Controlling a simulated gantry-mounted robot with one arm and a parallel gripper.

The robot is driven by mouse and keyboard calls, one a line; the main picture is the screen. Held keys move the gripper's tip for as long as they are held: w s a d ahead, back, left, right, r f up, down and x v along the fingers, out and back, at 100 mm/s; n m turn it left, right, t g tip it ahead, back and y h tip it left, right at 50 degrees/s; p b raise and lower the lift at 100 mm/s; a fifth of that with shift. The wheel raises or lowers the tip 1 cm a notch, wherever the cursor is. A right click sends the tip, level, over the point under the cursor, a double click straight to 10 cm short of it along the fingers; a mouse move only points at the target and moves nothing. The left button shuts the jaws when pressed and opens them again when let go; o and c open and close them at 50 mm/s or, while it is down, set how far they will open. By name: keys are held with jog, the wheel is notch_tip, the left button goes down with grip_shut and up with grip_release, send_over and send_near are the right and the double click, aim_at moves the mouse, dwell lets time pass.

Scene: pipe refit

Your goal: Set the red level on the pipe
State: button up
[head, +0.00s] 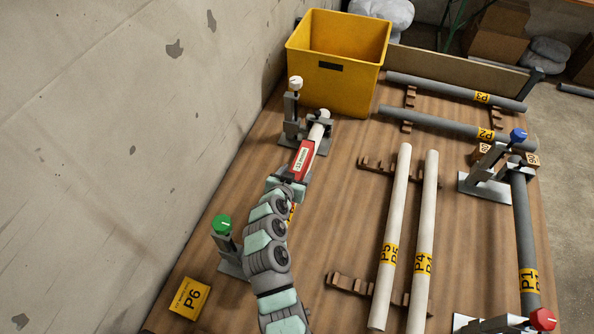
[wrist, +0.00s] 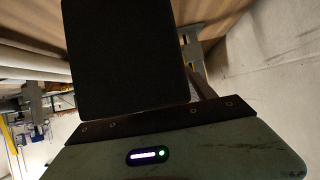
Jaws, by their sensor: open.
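The red level (head: 303,160), with a white label on its face, lies in line with a white pipe (head: 318,132) on the left side of the table. It appears to rest along the pipe's top, but I cannot make out the contact. The pipe runs between a stand with a white knob (head: 295,84) and one with a green knob (head: 221,225); my arm hides much of it. My gripper (head: 291,184) is open at the near end of the level. In the wrist view a large dark block fills the middle, and the level cannot be made out.
A yellow bin (head: 338,93) stands behind the white-knob stand. White pipes P5 (head: 394,215) and P4 (head: 425,220) lie on wooden racks to the right. Grey pipe P1 (head: 524,230) sits by blue-knob (head: 518,134) and red-knob (head: 543,319) clamps. A concrete wall (head: 110,130) borders the left.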

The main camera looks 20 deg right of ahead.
jog(key=p+v, duration=0.1)
jog(key=v, duration=0.8)
jog(key=shift+s+a+r, duration=0.15)
jog(key=shift+a+r, duration=0.05)
jog(key=shift+a, duration=0.05)
jog(key=shift+d+f, duration=0.1)
dwell(0.3)
